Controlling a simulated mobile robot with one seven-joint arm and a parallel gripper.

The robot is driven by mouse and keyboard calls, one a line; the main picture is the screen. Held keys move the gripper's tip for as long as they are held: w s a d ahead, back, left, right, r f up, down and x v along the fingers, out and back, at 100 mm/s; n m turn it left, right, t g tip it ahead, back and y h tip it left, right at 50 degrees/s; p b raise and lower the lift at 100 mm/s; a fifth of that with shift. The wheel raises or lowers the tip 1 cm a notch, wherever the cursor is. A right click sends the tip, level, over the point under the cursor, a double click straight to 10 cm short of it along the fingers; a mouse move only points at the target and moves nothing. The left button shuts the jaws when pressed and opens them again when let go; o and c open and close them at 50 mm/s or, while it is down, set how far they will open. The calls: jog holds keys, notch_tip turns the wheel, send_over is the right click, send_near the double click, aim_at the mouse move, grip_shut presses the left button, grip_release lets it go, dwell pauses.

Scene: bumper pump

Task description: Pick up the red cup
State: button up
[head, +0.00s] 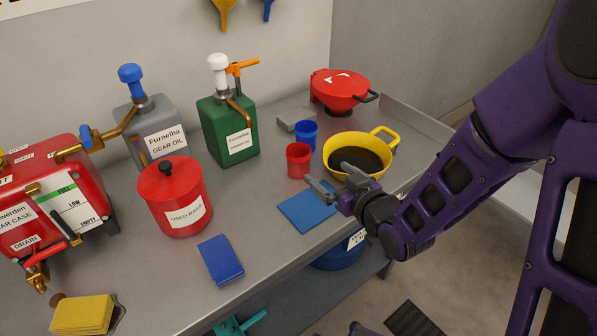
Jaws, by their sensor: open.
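The red cup (298,160) stands upright on the grey metal bench, with a blue cup (306,134) right behind it and a yellow pan (337,143) of dark liquid to its right. My gripper (331,178) is open and empty, in front of and to the right of the red cup. Its fingers point left toward the cup, one over the front rim of the yellow pan in the picture and one nearer the blue cloth. I see no contact with the cup. My purple arm reaches in from the right.
A flat blue cloth (306,206) lies in front of the cup. A green pump can (228,130) and a red used-rags bin (175,198) stand to the left. A red lidded container (340,90) is behind. A blue pad (220,259) lies toward the front edge.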

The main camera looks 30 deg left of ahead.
send_near(294, 147)
jog(key=shift+x, duration=2.75)
jog(key=c, duration=1.2)
